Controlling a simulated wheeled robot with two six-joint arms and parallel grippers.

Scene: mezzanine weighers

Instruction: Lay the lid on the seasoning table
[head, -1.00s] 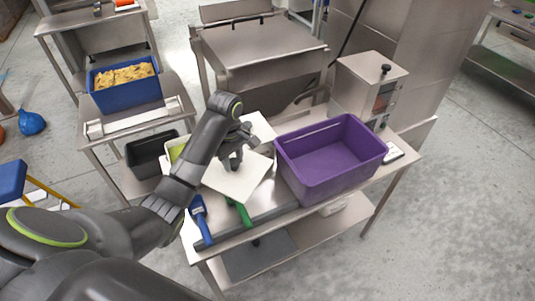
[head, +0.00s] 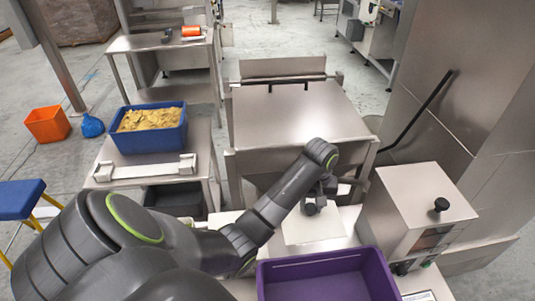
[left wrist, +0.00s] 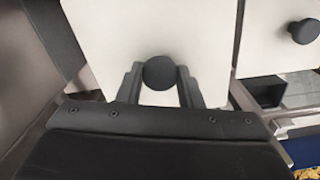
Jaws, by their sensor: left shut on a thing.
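The lid (head: 302,232) is a flat white square plate with a round black knob (left wrist: 159,72). My left gripper (head: 313,208) is shut on that knob, with the fingers on either side of it in the left wrist view (left wrist: 159,88). In the head view the lid is just beyond the purple crate (head: 325,262), over the near steel table; I cannot tell whether it touches the surface. Nothing in view marks which table is the seasoning table. My right gripper is not in view.
A steel machine (head: 420,205) with a black knob stands right of the lid. A large steel hopper (head: 300,115) is behind. A blue tub (head: 150,140) of yellow food sits on a left table. An orange bin (head: 47,124) and blue bag (head: 92,126) are on the floor.

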